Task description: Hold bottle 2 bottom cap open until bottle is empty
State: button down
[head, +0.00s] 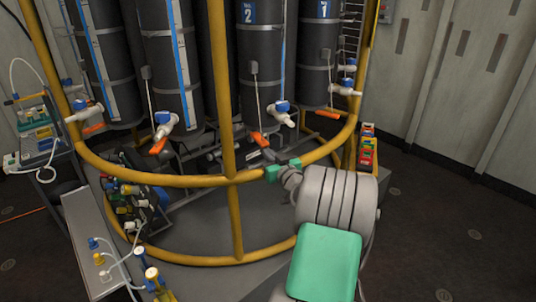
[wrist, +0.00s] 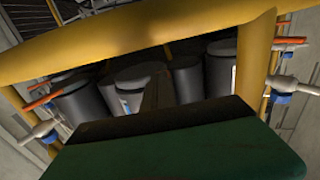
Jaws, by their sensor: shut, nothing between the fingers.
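Bottle 2 (head: 252,50) is a tall dark cylinder with a blue "2" label, hanging in the yellow round frame. At its bottom is a blue and white valve (head: 281,112). An orange lever (head: 258,138) hangs there under a thin cord. I cannot tell whether the bottom cap is open. My gripper (head: 283,169), with green fingers, is shut and empty at the frame's front rail, below and right of the lever and apart from it. In the wrist view my gripper (wrist: 165,115) fills the bottom; which bottle shows behind it is unclear.
The yellow rail (head: 190,180) rings the bottles, with an upright post (head: 228,110) left of bottle 2. Bottle 1 (head: 316,60) hangs to the right. A cart (head: 40,150) stands left, and coloured boxes (head: 367,150) sit right. Floor at right is clear.

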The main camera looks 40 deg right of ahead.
aim_at(266, 144)
jog(key=shift+r, duration=0.1)
jog(key=shift+w+d+r+p, duration=0.1)
jog(key=shift+r+p, duration=0.15)
jog(key=shift+r, duration=0.4)
jog(key=shift+w+a+r+p, duration=0.1)
jog(key=shift+r+p, duration=0.15)
jog(key=shift+r, duration=0.35)
jog(key=shift+w+d+r+p, duration=0.1)
jog(key=shift+r+p, duration=0.15)
jog(key=shift+r, duration=0.4)
jog(key=shift+f, duration=0.1)
dwell(1.2)
jog(key=shift+f+b, duration=1.4)
jog(key=shift+b, duration=0.05)
jog(key=shift+s+f, duration=0.15)
jog(key=shift+f, duration=0.1)
jog(key=shift+s+f, duration=0.1)
